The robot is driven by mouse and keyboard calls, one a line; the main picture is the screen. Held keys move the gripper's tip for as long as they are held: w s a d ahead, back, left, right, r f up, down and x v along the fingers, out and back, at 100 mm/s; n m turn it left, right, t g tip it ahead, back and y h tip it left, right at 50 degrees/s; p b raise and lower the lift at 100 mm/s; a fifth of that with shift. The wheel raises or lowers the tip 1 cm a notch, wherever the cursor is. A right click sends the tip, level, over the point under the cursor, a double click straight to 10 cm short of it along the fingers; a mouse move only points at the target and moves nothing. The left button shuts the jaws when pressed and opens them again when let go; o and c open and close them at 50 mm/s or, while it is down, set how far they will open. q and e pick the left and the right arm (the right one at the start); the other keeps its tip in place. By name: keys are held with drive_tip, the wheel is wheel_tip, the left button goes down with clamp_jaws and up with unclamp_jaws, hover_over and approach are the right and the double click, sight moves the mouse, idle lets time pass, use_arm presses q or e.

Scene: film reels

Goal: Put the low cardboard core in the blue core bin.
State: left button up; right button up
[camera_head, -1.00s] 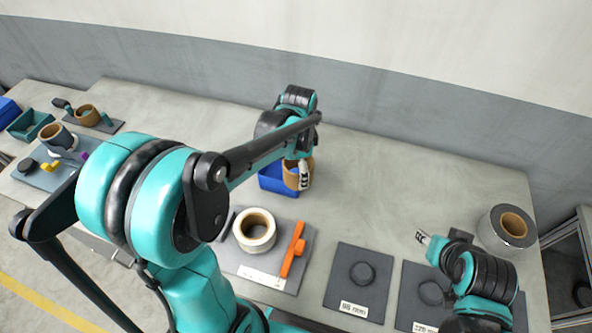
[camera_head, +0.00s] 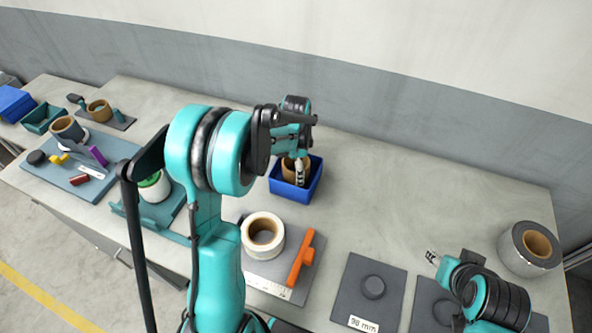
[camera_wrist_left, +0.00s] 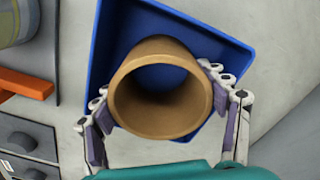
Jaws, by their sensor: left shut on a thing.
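The cardboard core (camera_head: 295,168) is a short brown ring, and my left gripper (camera_head: 299,172) is shut on it. The blue core bin (camera_head: 309,192) stands on the table under the gripper. In the left wrist view the core (camera_wrist_left: 161,88) sits between the two fingers of the gripper (camera_wrist_left: 165,100), with the blue bin (camera_wrist_left: 103,60) around and below it. The core is over the bin's opening; how deep its lower edge sits is hidden. My right gripper (camera_head: 432,257) is at the lower right, away from the core; its opening is too small to tell.
A white roll (camera_head: 263,236) and an orange bar (camera_head: 302,258) lie on a grey mat in front of the bin. Dark pads (camera_head: 368,289) and a silver roll (camera_head: 528,250) are to the right. The table right of the bin is clear.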

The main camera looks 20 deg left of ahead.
use_arm(q)
drive_tip(key=shift+r, duration=0.1)
drive_tip(key=o, duration=1.1)
drive_tip(key=shift+o, duration=0.2)
drive_tip(key=shift+r, duration=0.4)
wheel_tip(320, 180, up, 10)
drive_tip(key=p, duration=0.3)
drive_tip(key=s+d+r+n+t, duration=0.3)
drive_tip(key=s+d+r+n, duration=0.3)
drive_tip(key=s, duration=0.4)
drive_tip(key=s+d+n+t, duration=0.2)
drive_tip(key=s+n+t, duration=0.2)
drive_tip(key=s, duration=0.4)
drive_tip(key=shift+s+d+f+n, duration=0.2)
drive_tip(key=shift+s+f+n, duration=0.1)
drive_tip(key=shift+s, duration=0.1)
